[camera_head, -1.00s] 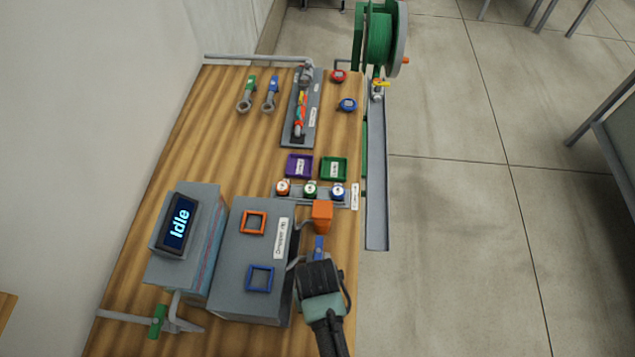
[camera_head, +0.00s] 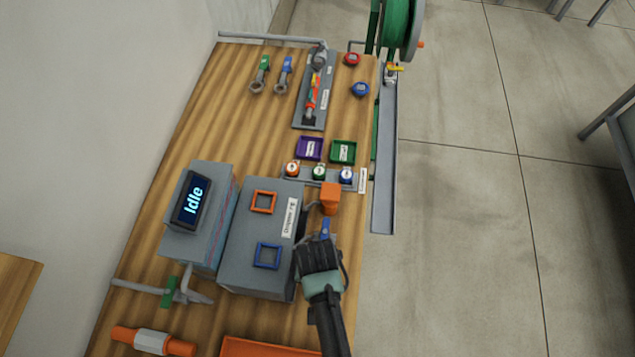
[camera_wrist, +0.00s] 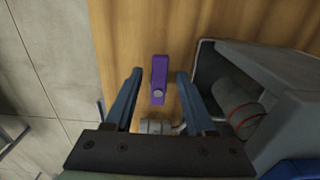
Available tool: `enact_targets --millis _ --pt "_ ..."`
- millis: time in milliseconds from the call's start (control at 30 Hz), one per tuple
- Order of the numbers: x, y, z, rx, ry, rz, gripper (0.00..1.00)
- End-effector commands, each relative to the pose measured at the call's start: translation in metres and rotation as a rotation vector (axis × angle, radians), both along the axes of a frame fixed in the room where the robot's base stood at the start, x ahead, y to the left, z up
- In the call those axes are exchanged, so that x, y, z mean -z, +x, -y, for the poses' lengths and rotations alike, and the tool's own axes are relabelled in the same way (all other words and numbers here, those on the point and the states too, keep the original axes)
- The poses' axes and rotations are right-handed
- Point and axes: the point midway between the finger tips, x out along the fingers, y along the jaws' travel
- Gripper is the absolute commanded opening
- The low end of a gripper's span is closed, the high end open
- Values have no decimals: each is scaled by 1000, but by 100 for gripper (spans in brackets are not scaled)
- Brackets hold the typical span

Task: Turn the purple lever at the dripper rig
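The dripper rig is a grey box (camera_head: 238,255) with a label, an orange square frame and a blue square frame on top. My gripper (camera_head: 325,228) is at the right side of this box, just in front of an orange block. In the wrist view the purple lever (camera_wrist: 159,72) lies lengthwise between the two blue fingers of my gripper (camera_wrist: 160,76), with a gap on either side. The fingers are open and hold nothing. A round grey pivot shows at the lever's near end. In the head view the lever does not show.
The orange block (camera_head: 330,196) stands close beyond my gripper. A grey box with an "Idle" screen (camera_head: 193,199) stands left of the rig. An orange tray (camera_head: 265,347) and an orange-white cylinder (camera_head: 152,341) lie near the front. Floor is open to the right.

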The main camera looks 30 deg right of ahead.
Motion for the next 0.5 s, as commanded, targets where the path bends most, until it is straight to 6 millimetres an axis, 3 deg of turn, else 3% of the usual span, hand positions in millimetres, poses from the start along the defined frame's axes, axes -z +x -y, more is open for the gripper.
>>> enact_targets --millis 333,500 --pt "-3 -1 0 -2 0 -2 55" --pt "-21 0 0 -2 -1 1 55"
